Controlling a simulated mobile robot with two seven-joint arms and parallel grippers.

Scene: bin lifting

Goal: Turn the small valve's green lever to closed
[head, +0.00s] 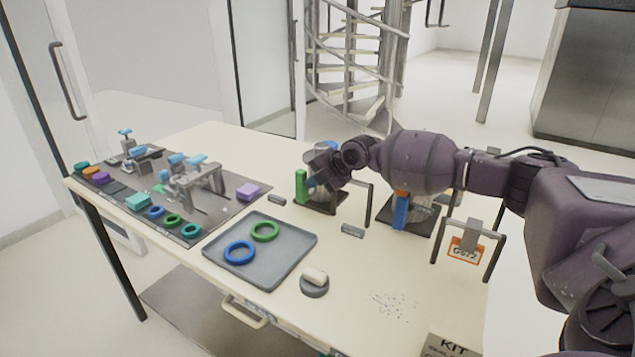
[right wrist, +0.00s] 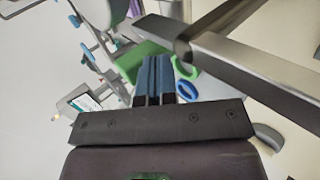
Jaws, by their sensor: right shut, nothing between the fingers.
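The small valve's green lever (head: 301,187) stands upright at the left edge of the valve's dark base plate (head: 325,207). My right gripper (head: 318,186) is just right of the lever, over the valve, and hides most of the valve body. In the right wrist view, the blue fingertips (right wrist: 157,72) are together with nothing between them. The green lever (right wrist: 138,60) shows right beside and beyond the tips there. I cannot tell whether they touch. My left gripper is not in view.
A larger valve with a blue lever (head: 401,211) stands to the right, partly behind my arm. A grey frame (head: 369,205) rises beside the small valve. A grey tray (head: 285,262) holds a blue and a green ring. A mat with parts (head: 120,190) lies left.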

